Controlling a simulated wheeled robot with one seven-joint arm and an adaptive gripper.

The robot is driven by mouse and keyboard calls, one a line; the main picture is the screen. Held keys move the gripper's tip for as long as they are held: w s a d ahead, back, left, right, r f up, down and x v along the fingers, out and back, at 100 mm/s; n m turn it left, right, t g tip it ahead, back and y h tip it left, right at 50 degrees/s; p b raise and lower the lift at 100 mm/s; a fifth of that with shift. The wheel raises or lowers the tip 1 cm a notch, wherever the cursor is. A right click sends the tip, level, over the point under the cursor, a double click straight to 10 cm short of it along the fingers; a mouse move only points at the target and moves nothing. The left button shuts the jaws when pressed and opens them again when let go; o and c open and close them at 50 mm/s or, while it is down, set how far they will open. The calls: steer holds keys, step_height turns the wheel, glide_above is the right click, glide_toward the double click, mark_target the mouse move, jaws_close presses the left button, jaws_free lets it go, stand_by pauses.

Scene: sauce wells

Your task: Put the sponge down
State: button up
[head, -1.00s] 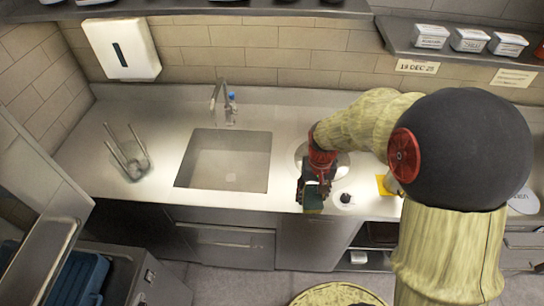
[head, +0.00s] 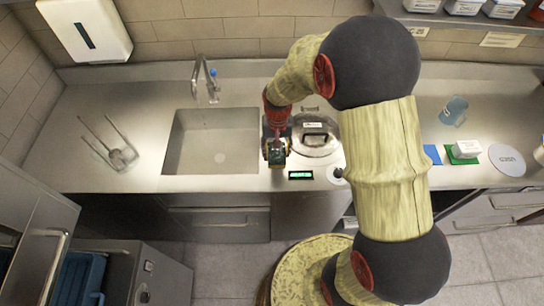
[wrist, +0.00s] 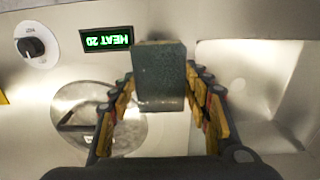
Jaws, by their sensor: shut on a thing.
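My gripper (head: 275,150) is shut on the sponge (head: 276,157), which is small and partly hidden by the fingers in the head view. In the wrist view the sponge (wrist: 160,72) is a dark green block between the two fingers, its broad face toward the camera. My gripper is over the counter (head: 235,184), between the sink (head: 212,140) and the lidded pot (head: 325,148). I cannot tell how high the sponge is above the counter.
A green lit display (head: 300,175) and a knob (head: 337,176) sit in front of the pot. The faucet (head: 208,82) stands behind the sink. A wire-legged holder (head: 118,157) is at left. A blue cup (head: 454,110) is at right.

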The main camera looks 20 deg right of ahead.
mark_target(272, 150)
steer(key=shift+w+a+f, duration=0.3)
steer(key=shift+w+f, duration=0.1)
steer(key=shift+f, duration=0.2)
steer(key=shift+w+a+f, duration=0.25)
steer(key=shift+w+f, duration=0.15)
steer(key=shift+f, duration=0.2)
steer(key=shift+w+f, duration=0.1)
steer(key=shift+f, duration=1.45)
steer(key=shift+f+b, duration=0.1)
steer(key=shift+b, duration=0.2)
steer(key=o, duration=1.1)
